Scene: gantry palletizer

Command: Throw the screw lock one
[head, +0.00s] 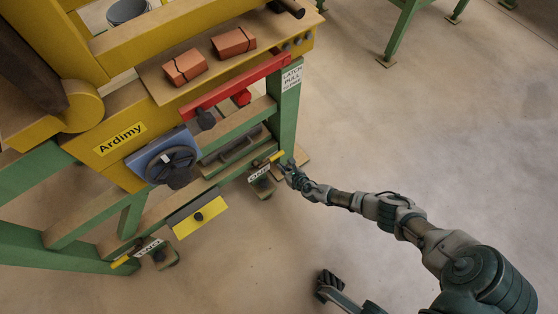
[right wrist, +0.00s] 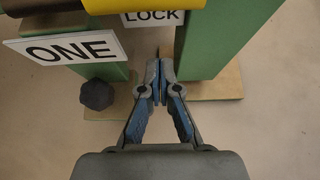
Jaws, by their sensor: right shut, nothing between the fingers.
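The screw lock one has a white "ONE" plate (head: 259,173), a yellow bar (head: 277,157) and a dark knob below, at the foot of the green post. In the right wrist view the "ONE" plate (right wrist: 68,48) is at the upper left, with the yellow bar (right wrist: 115,4) above and the dark knob (right wrist: 97,95) below. My right gripper (head: 289,166) is shut and empty beside the lock, on its right. In the right wrist view its fingertips (right wrist: 158,78) meet below the "LOCK" label (right wrist: 152,17), apart from the knob. My left gripper is not seen.
The green post (head: 285,110) stands close to my right gripper, on a wooden foot (right wrist: 215,85). A second labelled lock (head: 148,247), a yellow plate (head: 200,216), a blue panel with a dark dial (head: 170,163) and a red bar (head: 235,85) are nearby. Open floor lies right.

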